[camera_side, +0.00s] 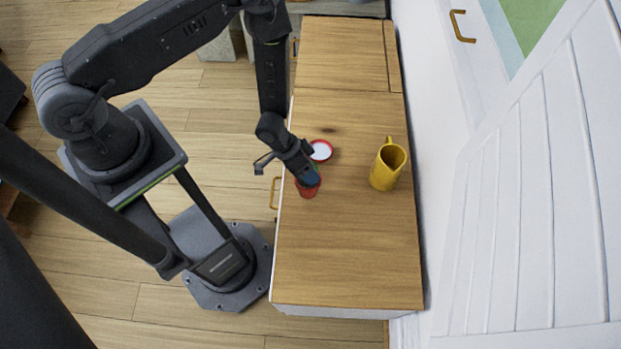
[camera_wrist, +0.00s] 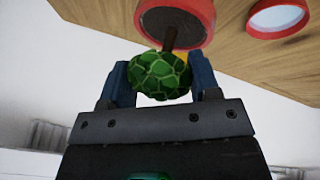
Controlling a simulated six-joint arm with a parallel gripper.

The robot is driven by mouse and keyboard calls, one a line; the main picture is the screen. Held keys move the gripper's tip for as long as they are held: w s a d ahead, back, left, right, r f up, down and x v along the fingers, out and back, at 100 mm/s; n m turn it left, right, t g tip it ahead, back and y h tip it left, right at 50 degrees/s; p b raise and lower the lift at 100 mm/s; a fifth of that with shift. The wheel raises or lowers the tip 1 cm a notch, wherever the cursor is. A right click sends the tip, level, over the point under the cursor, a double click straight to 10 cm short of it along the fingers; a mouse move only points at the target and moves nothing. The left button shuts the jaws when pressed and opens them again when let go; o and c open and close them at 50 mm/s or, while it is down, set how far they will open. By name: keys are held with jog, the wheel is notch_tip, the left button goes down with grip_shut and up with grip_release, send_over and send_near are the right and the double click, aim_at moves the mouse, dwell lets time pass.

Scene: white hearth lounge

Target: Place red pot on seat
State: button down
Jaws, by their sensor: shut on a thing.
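The red pot (camera_side: 308,189) is at the left edge of the wooden cabinet top, under my gripper (camera_side: 309,178). In the wrist view the red pot (camera_wrist: 176,18) shows at the top, with a brown stem and a round green plant (camera_wrist: 160,75). The plant's ball sits between the two blue fingers of my gripper (camera_wrist: 160,80), which is shut on it. I cannot tell whether the pot touches the wood. I cannot make out a seat for certain in either view.
A red-rimmed white dish (camera_side: 321,151) lies just behind the pot; the wrist view shows it too (camera_wrist: 278,17). A yellow jug (camera_side: 388,166) stands to the right on the cabinet top (camera_side: 350,250). The cabinet's near part is clear. A white wall runs along its right side.

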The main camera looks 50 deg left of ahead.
jog(key=shift+d+f, duration=0.4)
jog(key=shift+d, duration=0.1)
jog(key=shift+w+f, duration=0.1)
jog(key=shift+f, duration=1.8)
jog(key=shift+c, duration=1.7)
grip_release()
jog(key=shift+f, duration=0.15)
